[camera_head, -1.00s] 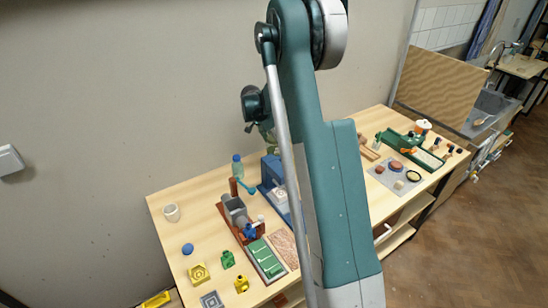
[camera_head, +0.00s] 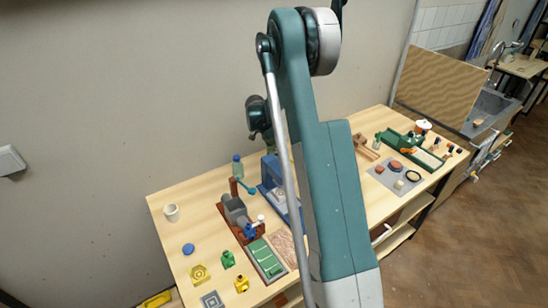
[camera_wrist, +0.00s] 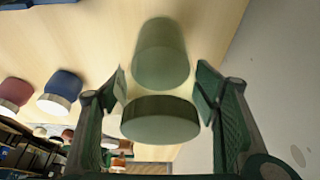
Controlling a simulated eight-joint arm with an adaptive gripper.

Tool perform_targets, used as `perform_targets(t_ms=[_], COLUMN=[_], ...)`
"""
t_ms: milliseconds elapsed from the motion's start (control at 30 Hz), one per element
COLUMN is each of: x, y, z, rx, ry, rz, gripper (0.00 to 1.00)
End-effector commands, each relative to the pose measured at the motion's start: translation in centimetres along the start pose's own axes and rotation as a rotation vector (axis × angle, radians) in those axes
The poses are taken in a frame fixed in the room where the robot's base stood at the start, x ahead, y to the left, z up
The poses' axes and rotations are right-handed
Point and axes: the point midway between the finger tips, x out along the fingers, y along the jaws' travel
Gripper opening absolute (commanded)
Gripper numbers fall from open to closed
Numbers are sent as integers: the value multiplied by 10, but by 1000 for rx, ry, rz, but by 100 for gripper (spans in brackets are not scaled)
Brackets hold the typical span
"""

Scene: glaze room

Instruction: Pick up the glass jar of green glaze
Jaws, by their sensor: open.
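In the wrist view a jar with a grey-green body (camera_wrist: 160,55) and a darker green round end (camera_wrist: 160,118) lies in the middle of the picture. I take it for the glass jar of green glaze. My gripper (camera_wrist: 160,86) is open, with one dark green finger on each side of the jar. A gap shows on the right side; on the left the fingertip looks close to the jar, and I cannot tell if it touches. In the head view my arm hides the jar and the fingers.
A blue jar (camera_wrist: 60,90) and a red jar (camera_wrist: 15,92) stand left of the jar in the wrist view. A grey wall (camera_head: 100,100) rises behind.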

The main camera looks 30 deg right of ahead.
Motion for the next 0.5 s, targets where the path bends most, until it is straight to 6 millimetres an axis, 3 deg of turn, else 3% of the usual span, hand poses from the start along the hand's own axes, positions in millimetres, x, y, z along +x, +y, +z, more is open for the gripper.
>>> perform_targets(t_ms=[133,433,500], x=[0,0,-1], y=[0,0,0], z=[0,0,0], rx=[0,0,0], ry=[0,0,0], rz=[0,0,0], gripper=[61,22,19])
